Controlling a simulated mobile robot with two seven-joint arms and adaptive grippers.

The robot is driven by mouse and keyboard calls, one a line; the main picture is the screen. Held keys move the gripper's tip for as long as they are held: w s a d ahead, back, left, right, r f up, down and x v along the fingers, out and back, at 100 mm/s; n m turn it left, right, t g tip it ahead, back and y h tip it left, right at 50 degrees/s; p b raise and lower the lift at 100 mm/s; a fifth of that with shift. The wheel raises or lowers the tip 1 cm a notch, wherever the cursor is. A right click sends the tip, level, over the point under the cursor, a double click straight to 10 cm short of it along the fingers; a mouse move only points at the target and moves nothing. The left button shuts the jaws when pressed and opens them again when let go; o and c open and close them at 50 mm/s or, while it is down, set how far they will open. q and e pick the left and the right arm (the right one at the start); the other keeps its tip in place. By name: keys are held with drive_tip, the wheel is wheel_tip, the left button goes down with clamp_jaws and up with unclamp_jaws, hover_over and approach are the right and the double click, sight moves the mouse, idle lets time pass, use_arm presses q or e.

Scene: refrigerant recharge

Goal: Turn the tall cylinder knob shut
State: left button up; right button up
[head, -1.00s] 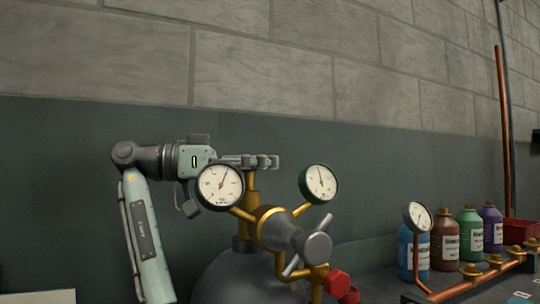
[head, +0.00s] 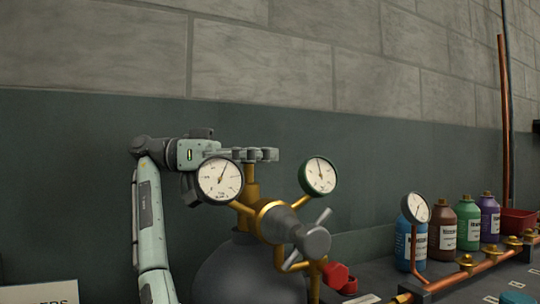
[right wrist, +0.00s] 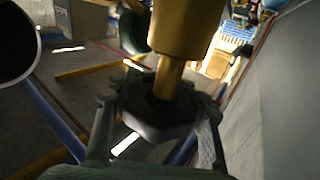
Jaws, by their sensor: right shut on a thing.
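The tall grey cylinder (head: 235,272) stands at the bottom middle of the head view, with a brass valve stem (head: 251,174) on top. My right gripper (head: 264,155) is at the top of this stem, reaching in sideways from the left. In the right wrist view the dark, angular knob (right wrist: 155,120) sits on the end of the brass stem (right wrist: 170,75). The right gripper's fingers (right wrist: 158,108) are closed around the knob, one on each side. In the head view the fingers mostly hide the knob. My left gripper is not in view.
Two dial gauges, a white-faced one (head: 220,181) and a green-rimmed one (head: 318,176), flank the brass regulator (head: 273,222) close by the gripper. A grey cross handle (head: 312,242) and red knob (head: 336,275) sit in front. Several bottles (head: 468,222) and copper piping (head: 470,272) stand right.

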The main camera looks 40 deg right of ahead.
drive_tip(key=o, duration=1.4)
wheel_tip(320, 180, up, 10)
drive_tip(key=shift+r, duration=0.1)
